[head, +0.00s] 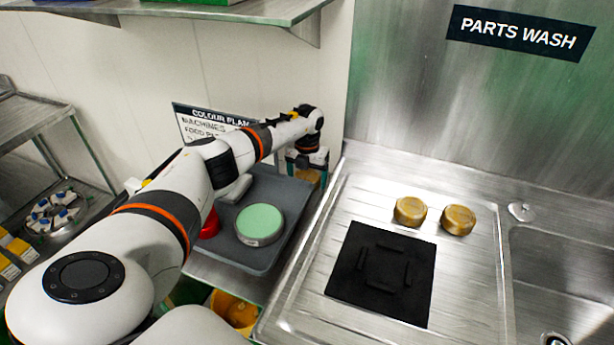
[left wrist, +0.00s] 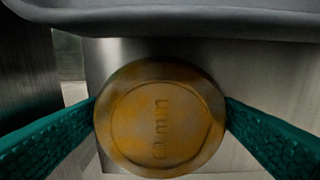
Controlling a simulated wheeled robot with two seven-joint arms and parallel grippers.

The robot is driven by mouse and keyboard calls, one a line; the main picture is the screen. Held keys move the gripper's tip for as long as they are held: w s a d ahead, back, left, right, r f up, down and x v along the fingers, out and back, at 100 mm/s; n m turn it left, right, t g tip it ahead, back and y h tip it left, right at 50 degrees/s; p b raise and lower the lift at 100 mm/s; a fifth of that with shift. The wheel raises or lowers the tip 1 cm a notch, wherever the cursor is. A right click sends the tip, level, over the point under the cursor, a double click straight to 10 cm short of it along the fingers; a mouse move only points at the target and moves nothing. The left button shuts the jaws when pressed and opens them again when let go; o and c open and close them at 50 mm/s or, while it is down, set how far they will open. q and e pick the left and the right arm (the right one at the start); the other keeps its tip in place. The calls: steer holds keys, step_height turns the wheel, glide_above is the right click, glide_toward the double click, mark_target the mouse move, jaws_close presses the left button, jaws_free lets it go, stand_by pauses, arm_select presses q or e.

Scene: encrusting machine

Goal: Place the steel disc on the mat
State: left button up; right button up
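A brass-coloured round piece with raised lettering (left wrist: 160,118) is between the green fingers of my left gripper (left wrist: 161,108), which touch it on both sides. In the head view my left gripper (head: 306,160) is at the far right corner of the grey tray, with a bit of the brass piece (head: 309,177) showing below it. A round disc with a pale green top and metallic rim (head: 260,224) lies on the tray. I cannot tell which disc is the steel one. The black square mat (head: 345,283), with raised ridges, lies empty on the steel drainboard. My right gripper is out of view.
The grey tray (head: 240,262) also bears a red item (head: 210,224), partly behind my arm. Two brass-coloured pieces (head: 410,211) (head: 458,220) stand behind the mat. A sink basin (head: 565,275) is at the right. A shelf (head: 230,10) overhangs at upper left.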

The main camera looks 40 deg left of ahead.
arm_select(q)
steer(key=shift+o, duration=0.2)
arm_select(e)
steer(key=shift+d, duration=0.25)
arm_select(q)
steer(key=shift+r, duration=0.15)
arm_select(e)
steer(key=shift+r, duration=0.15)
